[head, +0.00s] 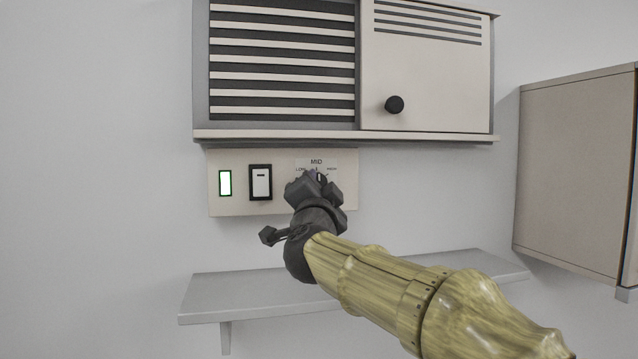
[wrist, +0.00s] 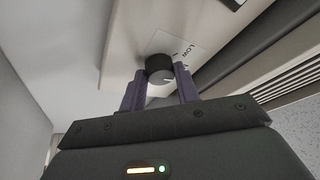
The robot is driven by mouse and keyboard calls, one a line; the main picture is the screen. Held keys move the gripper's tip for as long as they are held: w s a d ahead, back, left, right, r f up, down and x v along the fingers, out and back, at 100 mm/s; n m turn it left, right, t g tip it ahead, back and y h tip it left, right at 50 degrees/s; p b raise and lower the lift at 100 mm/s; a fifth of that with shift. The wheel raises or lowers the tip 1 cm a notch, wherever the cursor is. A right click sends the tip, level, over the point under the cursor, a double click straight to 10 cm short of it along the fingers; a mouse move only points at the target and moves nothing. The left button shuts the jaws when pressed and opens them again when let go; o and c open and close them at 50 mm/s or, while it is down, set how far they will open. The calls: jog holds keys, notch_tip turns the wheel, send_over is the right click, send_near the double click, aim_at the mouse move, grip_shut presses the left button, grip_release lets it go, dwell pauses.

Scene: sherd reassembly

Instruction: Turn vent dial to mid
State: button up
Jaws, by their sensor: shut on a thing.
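The vent dial (wrist: 158,65) is a dark round knob with a grey face, on a pale label plate (head: 328,163) below the vent unit. The plate reads MID at the top, with a low mark at left and a high mark at right. In the head view my gripper (head: 316,180) covers most of the dial. In the wrist view my gripper (wrist: 160,75) has one finger on each side of the knob and is shut on it. I cannot tell for sure where the dial points.
Left of the dial, the control panel (head: 283,205) holds a black-framed white switch (head: 261,182) and a lit green indicator (head: 225,183). Above are a slatted vent (head: 282,68) and a door with a black knob (head: 394,104). A grey shelf (head: 235,287) runs below; a cabinet (head: 575,170) hangs at right.

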jog(key=shift+m, duration=0.3)
jog(key=o, duration=1)
jog(key=shift+c, duration=0.2)
jog(key=b+v, duration=0.6)
jog(key=v, duration=1.1)
jog(key=shift+s+a, duration=0.2)
jog(key=shift+s, duration=0.05)
